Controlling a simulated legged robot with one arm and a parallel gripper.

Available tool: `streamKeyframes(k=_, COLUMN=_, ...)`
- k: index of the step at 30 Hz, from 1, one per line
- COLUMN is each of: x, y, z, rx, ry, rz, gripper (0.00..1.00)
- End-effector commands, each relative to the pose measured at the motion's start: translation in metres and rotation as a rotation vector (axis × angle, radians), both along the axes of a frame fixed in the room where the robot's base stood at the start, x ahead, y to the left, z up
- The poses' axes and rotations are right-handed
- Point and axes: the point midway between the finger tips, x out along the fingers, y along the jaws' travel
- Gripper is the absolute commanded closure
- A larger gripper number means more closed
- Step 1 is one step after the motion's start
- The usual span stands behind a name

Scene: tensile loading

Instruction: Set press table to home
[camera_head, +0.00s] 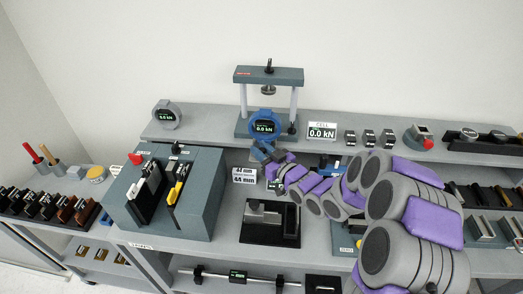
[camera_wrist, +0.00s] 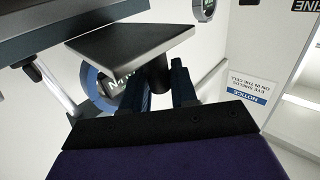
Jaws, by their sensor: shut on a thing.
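The press (camera_head: 269,75) stands on the back shelf, with two pale columns, a dark crossbeam and a blue-ringed gauge (camera_head: 265,126) reading 0.0 kN. My gripper (camera_head: 262,150) is low in front of the press base. The wrist view looks upside down. There, the two dark fingers of my gripper (camera_wrist: 167,82) are shut around a dark round post (camera_wrist: 158,74) on a flat grey plate (camera_wrist: 130,42). The blue gauge (camera_wrist: 92,82) is partly hidden behind the plate and a finger. I cannot tell for sure whether this plate is the press table.
A black knob (camera_head: 291,128) sits on the right of the press base. A grey gauge (camera_head: 166,115) and a cell display (camera_head: 321,130) flank the press. A large grey box (camera_head: 202,193) stands at left. A fixture on a black mat (camera_head: 257,234) lies below my arm.

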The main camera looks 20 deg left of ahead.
Motion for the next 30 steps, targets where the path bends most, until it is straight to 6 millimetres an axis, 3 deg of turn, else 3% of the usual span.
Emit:
streamKeyframes(k=8, x=0.004, y=0.0, z=0.001, rx=-0.001, ry=-0.001, rz=-0.002, gripper=1.0)
streamKeyframes(k=30, x=0.066, y=0.01, z=0.001, rx=-0.002, ry=-0.001, rz=-0.007, gripper=1.0)
